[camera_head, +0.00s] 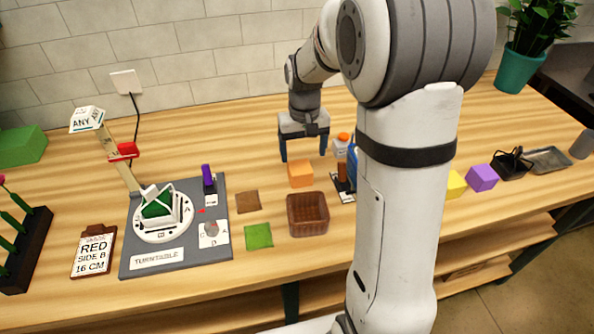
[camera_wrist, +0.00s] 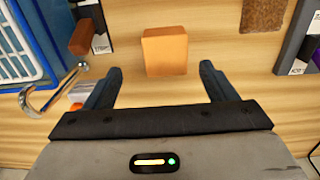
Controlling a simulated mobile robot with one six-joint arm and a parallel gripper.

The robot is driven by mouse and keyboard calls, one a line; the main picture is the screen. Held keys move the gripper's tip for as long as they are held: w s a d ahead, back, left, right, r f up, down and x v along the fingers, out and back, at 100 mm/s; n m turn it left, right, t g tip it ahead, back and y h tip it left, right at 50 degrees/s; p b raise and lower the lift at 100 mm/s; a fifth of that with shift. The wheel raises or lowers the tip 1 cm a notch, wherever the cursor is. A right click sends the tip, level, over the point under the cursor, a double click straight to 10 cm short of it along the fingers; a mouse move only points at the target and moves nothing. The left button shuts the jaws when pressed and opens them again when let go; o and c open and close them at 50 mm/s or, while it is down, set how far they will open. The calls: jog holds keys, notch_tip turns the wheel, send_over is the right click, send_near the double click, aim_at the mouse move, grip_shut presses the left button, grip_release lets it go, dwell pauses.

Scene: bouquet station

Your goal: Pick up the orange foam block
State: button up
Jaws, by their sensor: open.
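The orange foam block (camera_head: 301,173) sits on the wooden table, just behind a brown basket. In the wrist view the block (camera_wrist: 165,51) lies ahead of my fingertips, roughly centred between them and beyond their reach. My gripper (camera_head: 304,145) is above the table behind the block, with its two dark blue fingers apart. In the wrist view my gripper (camera_wrist: 160,80) is open and empty.
The brown basket (camera_head: 308,215) stands in front of the block. A blue rack (camera_wrist: 28,45), a red-brown block (camera_wrist: 85,38) and a metal hook (camera_wrist: 50,95) lie left in the wrist view. A brown square (camera_head: 248,202) and the turntable board (camera_head: 150,262) are to the left.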

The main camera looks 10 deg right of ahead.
aim_at(300, 167)
jog(key=f, duration=0.4)
jog(key=f+p, duration=0.1)
jog(key=f, duration=0.1)
jog(key=shift+a+f, duration=0.25)
jog(key=shift+a, duration=0.15)
jog(key=c, duration=1.1)
jog(key=shift+w+r, duration=0.1)
jog(key=shift+r, duration=0.05)
